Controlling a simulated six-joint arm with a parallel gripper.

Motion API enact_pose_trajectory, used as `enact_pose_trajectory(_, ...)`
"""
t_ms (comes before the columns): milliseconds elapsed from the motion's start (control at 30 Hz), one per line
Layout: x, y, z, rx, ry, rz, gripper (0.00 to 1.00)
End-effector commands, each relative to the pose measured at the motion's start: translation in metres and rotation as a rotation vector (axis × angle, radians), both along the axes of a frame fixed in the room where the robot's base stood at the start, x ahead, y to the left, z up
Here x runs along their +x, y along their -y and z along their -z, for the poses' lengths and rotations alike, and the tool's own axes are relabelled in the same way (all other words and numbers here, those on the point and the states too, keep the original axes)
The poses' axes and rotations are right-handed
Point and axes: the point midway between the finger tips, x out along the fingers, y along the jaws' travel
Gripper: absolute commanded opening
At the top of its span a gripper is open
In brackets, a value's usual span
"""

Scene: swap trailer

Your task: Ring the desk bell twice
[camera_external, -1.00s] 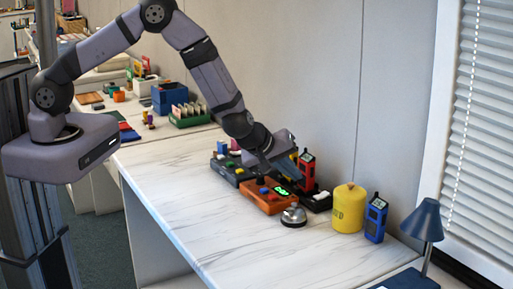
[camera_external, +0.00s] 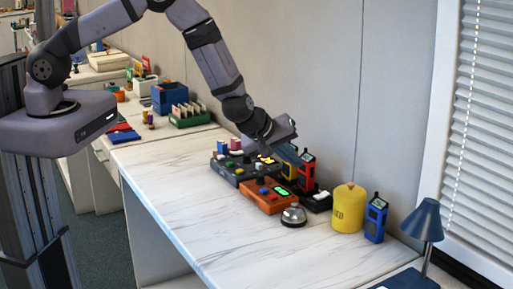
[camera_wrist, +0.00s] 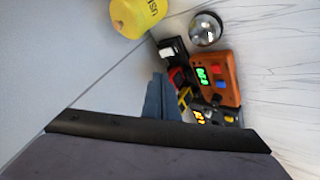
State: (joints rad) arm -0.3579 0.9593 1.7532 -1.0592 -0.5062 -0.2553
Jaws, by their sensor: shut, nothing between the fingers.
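The desk bell (camera_external: 293,215), a silver dome on a dark base, stands on the white marbled desk (camera_external: 200,210) in front of the orange box. It also shows near the top of the wrist view (camera_wrist: 206,29). My gripper (camera_external: 298,168) is behind and above the orange box, near the red and yellow handheld devices, apart from the bell. In the wrist view, its shut blue-grey fingers (camera_wrist: 160,88) point up the picture, with the bell beyond them to the upper right. Nothing shows between the fingers.
The orange box (camera_external: 268,196) has a green display. Behind it are a black control panel (camera_external: 235,172), a red device (camera_external: 306,171) and a black switch box (camera_external: 318,201). A yellow canister (camera_external: 348,208), blue device (camera_external: 376,218) and blue lamp (camera_external: 423,220) stand right. The front desk is clear.

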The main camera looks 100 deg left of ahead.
Motion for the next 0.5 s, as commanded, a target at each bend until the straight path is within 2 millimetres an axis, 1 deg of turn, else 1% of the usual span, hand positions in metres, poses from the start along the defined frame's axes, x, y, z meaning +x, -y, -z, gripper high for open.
enact_pose_trajectory(267, 0.0, 0.0, 0.012, 0.0, 0.0, 0.0, 0.0)
enact_pose_trajectory(500, 0.0, 0.0, 0.036, 0.0, -0.001, 0.0, 0.0)
